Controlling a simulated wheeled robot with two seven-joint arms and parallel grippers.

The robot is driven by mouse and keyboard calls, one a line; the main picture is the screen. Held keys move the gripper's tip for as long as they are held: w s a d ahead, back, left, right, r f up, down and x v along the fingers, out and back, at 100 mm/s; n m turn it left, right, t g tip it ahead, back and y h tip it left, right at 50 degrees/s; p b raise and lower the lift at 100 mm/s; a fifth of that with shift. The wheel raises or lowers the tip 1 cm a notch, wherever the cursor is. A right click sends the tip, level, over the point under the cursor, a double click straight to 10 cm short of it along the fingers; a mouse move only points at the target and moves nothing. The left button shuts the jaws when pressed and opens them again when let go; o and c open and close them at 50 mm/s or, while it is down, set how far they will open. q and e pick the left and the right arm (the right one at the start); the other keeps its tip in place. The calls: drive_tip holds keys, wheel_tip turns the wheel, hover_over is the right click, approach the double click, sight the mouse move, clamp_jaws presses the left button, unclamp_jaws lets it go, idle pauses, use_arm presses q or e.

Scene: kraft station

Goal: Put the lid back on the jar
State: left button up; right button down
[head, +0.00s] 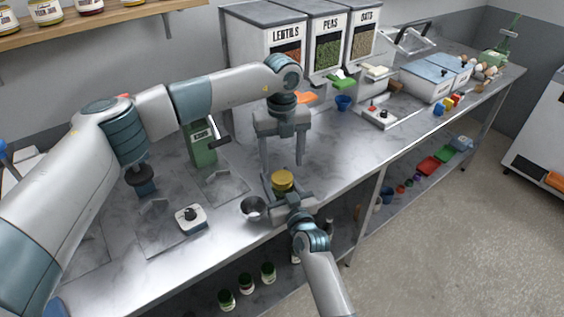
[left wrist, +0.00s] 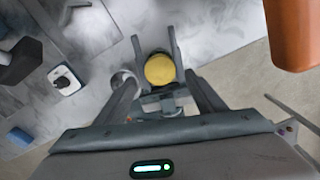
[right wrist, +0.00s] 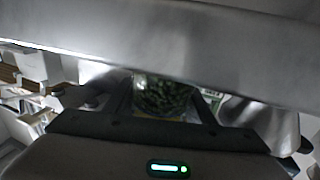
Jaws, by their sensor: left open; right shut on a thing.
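A round yellow lid (head: 283,178) sits at the top of the jar between the fingers of my right gripper (head: 283,188), over the counter's front edge. I cannot tell how firmly it is seated. The lid also shows in the left wrist view (left wrist: 159,69). In the right wrist view the glass jar (right wrist: 164,95) with green contents is between the fingers, which are shut on it. My left gripper (head: 282,162) is open and empty, pointing down above the lid, its fingers apart from it.
A metal cup (head: 254,208) stands left of my right gripper. A small white device with a black knob (head: 191,217) and a green grinder (head: 202,145) are further left. Lentils, peas and oats dispensers (head: 328,50) stand behind. The counter right of my left gripper is mostly clear.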

sight(282, 177)
use_arm(q)
drive_tip(key=shift+c, duration=0.4)
drive_tip(key=r+n, duration=0.1)
drive_tip(key=n, duration=0.3)
drive_tip(key=shift+r, duration=0.35)
drive_tip(key=n, duration=0.1)
drive_tip(key=r+n, duration=0.1)
drive_tip(key=n, duration=0.2)
drive_tip(key=shift+r+n, duration=0.3)
drive_tip(key=shift+r, duration=0.05)
drive_tip(key=shift+f, duration=0.15)
drive_tip(key=shift+f, duration=3.85)
drive_tip(key=c, duration=1.1)
